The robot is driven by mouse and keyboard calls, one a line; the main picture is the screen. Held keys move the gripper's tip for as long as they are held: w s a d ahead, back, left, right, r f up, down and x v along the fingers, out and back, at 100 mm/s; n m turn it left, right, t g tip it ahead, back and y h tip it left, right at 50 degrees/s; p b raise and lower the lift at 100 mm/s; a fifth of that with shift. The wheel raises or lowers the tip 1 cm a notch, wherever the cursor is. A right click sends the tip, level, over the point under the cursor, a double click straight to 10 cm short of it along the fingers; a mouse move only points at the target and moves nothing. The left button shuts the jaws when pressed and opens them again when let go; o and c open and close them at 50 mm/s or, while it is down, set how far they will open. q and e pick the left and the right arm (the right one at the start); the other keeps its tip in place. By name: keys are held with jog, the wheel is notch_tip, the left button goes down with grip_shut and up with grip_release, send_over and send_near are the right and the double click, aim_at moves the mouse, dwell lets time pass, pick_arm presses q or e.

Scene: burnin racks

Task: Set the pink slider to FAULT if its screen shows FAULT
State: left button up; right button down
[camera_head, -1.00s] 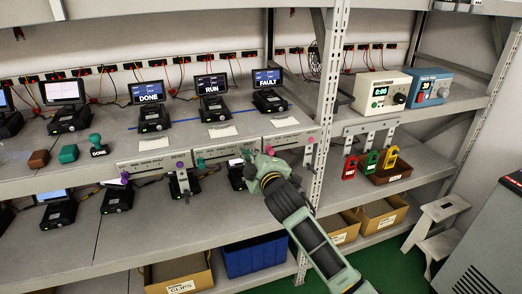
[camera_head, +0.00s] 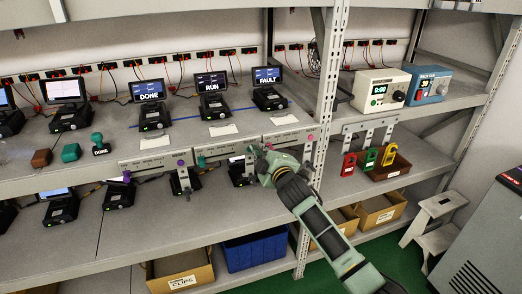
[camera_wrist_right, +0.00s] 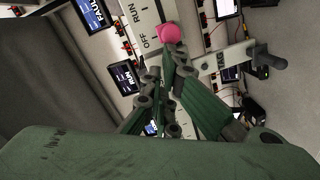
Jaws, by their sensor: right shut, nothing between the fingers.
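The screen above the right slider panel reads FAULT in the head view (camera_head: 268,76) and also in the wrist view (camera_wrist_right: 94,14). The right slider panel (camera_head: 290,136) is on the shelf's front edge, with a pink mark at its right end. The pink slider knob (camera_wrist_right: 169,34) shows in the wrist view beside the OFF lettering. In the head view my gripper hides it. My right gripper (camera_head: 254,153) is shut and empty at the panel's left end. In the wrist view its fingertips (camera_wrist_right: 167,62) are close to the knob; I cannot tell if they touch. My left gripper is out of view.
Other screens read RUN (camera_head: 211,82) and DONE (camera_head: 151,90), above panels with green and purple knobs. Stamps (camera_head: 99,145) stand at left. Red, green and yellow padlocks (camera_head: 369,159) hang at right. The lower shelf surface (camera_head: 150,232) has free room.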

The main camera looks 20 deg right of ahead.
jog(key=d+p, duration=0.1)
jog(key=d, duration=0.9)
jog(key=shift+w+d, duration=0.15)
jog(key=shift+d, duration=0.2)
jog(key=shift+r+p, duration=0.1)
jog(key=shift+p, duration=0.2)
